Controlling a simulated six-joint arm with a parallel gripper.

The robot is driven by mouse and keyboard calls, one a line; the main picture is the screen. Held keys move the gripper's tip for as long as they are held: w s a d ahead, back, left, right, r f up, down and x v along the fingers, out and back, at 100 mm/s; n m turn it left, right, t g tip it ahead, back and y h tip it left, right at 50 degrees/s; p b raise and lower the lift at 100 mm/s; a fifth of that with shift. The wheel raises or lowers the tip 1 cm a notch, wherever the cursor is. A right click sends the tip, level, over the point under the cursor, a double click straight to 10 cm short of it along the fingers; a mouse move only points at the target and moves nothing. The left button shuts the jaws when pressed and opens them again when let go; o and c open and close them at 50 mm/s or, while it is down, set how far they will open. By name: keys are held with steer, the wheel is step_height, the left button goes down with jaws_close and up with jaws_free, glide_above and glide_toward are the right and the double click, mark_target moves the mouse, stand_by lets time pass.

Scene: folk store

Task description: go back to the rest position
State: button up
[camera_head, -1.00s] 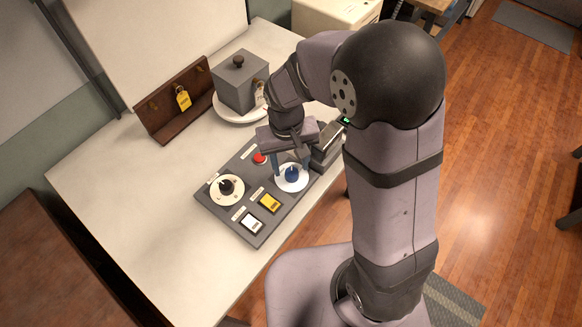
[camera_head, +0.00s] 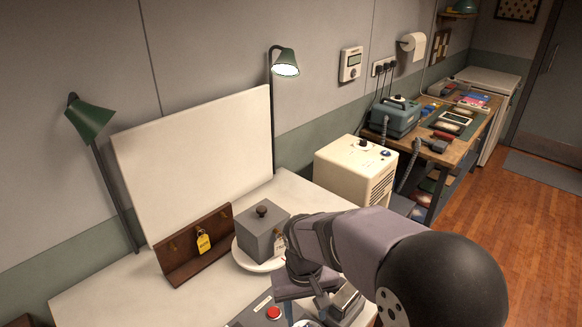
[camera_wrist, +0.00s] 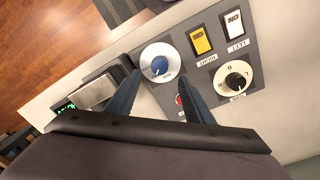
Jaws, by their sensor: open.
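My gripper (camera_wrist: 160,88) is open and empty, with its two dark blue fingers apart. In the wrist view the blue knob (camera_wrist: 160,66) on its white round dial shows between and just beyond the fingertips. I cannot tell how far above the knob the fingers are. The grey control panel (camera_wrist: 262,70) lies under the gripper. In the head view my gripper (camera_head: 302,308) is at the bottom edge, over the panel beside the red button (camera_head: 273,312); most of the panel is out of that view.
A grey box (camera_head: 262,240) on a white plate stands behind the gripper. A brown rack (camera_head: 185,262) with a yellow tag (camera_head: 203,242) is left of it. A white cabinet (camera_head: 345,165) stands beyond the table. The table's left part (camera_head: 120,300) is clear.

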steer(key=shift+f+n, duration=0.3)
steer(key=shift+n, duration=0.2)
steer(key=shift+n+g, duration=0.3)
steer(key=shift+g, duration=0.3)
steer(key=s+d+f, duration=0.1)
steer(key=s, duration=0.1)
steer(key=s+d+f, duration=0.1)
steer(key=s, duration=0.2)
steer(key=s+d+f, duration=0.1)
steer(key=s, duration=0.2)
steer(key=shift+s, duration=0.15)
steer(key=s+d+r+m+t, duration=0.1)
steer(key=s+d+r+m, duration=0.1)
steer(key=d, duration=0.5)
steer(key=shift+s+m+y, duration=0.3)
steer(key=shift+m, duration=0.3)
